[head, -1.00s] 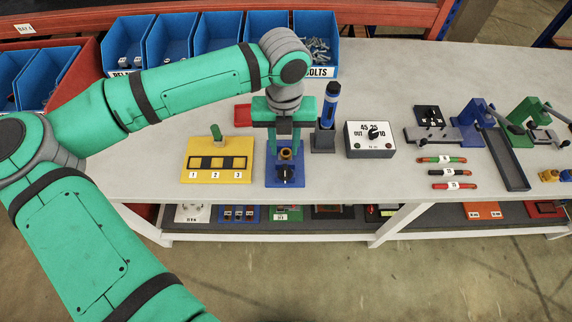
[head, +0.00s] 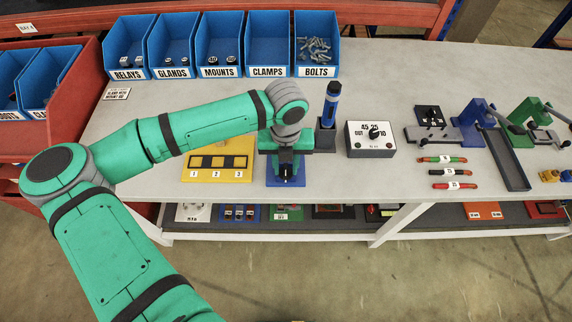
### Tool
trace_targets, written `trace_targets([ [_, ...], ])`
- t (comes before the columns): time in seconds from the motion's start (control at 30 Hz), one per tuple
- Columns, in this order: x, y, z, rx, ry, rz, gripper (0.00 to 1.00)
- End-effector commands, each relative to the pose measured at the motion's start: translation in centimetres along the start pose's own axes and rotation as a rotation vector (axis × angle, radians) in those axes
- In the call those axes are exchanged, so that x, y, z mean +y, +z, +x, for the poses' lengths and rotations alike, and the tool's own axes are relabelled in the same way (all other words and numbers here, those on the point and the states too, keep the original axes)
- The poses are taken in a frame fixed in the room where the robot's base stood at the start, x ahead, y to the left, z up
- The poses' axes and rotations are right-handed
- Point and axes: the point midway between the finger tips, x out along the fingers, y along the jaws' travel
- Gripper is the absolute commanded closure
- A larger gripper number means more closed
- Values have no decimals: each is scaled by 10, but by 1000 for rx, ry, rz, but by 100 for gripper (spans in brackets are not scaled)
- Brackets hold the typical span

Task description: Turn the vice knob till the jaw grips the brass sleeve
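The vice stands on a blue base plate (head: 272,180) near the front edge of the bench, in the head view. Its black knob (head: 286,180) faces the front, partly showing below my gripper. My gripper (head: 286,165) is directly over the vice, pointing down, and its green body covers most of it. The brass sleeve and the jaw are hidden behind my gripper. The fingertips are too dark and small to tell whether they touch the knob or how far apart they are.
A yellow board (head: 215,175) marked 1, 2, 3 lies left of the vice. A blue cylinder in a dark stand (head: 326,138) and a grey dial box (head: 370,139) stand to the right. Blue bins (head: 220,45) line the back. Red and green rods (head: 452,172) lie farther right.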

Motion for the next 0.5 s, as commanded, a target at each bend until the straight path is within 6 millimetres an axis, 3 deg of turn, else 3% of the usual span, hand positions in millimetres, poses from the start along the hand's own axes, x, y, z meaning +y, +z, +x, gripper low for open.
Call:
trace_targets([
  [0.07,0,0,0,0,0,0,70],
  [0.2,1,0,0,0,0,-1,100],
  [0.5,0,1,0,-2,0,13,100],
])
